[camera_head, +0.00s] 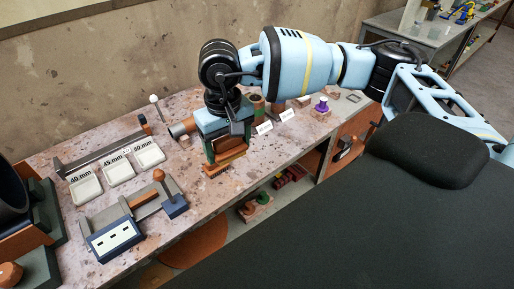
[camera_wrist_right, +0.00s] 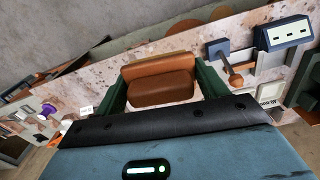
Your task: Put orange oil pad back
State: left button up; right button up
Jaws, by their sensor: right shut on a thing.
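My right gripper (camera_head: 223,150) points down over the middle of the speckled workbench (camera_head: 130,200). It is shut on the orange-brown oil pad (camera_head: 230,155), which shows just below the fingers. In the right wrist view the pad (camera_wrist_right: 161,88) sits between the two green fingers of the gripper (camera_wrist_right: 164,76), with a lighter tan slab along its far side. The pad is close over the bench top; I cannot tell whether it touches. My left gripper is not in view.
White trays labelled 40 mm (camera_head: 86,190), 45 mm (camera_head: 118,173) and 50 mm (camera_head: 148,155) lie left of the gripper. A blue box (camera_head: 116,240) and a clamp-like tool (camera_head: 145,196) lie nearer. Small signs (camera_head: 264,128) and a purple item (camera_head: 322,105) stand right.

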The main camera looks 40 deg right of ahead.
jog(key=shift+w+f+m, duration=0.3)
jog(key=shift+w+m, duration=0.1)
jog(key=shift+m, duration=0.1)
pick_arm(q)
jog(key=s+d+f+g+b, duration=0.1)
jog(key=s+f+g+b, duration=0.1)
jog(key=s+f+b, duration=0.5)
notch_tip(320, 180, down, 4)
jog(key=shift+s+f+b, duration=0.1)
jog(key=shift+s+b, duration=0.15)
jog(key=shift+b, duration=0.55)
pick_arm(e)
jog(key=w+d+f+m, duration=0.5)
jog(key=w+d+m, duration=0.1)
jog(key=m, duration=1.1)
jog(key=w+d+f+m, duration=0.5)
jog(key=w+d+m, duration=0.2)
jog(key=m, duration=1)
jog(key=shift+w+d, duration=0.25)
jog(key=shift+w, duration=0.4)
notch_tip(320, 180, down, 6)
jog(key=shift+f, duration=0.15)
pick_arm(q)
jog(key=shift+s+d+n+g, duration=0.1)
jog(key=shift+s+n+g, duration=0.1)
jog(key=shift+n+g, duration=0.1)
pick_arm(e)
jog(key=shift+f, duration=1.9)
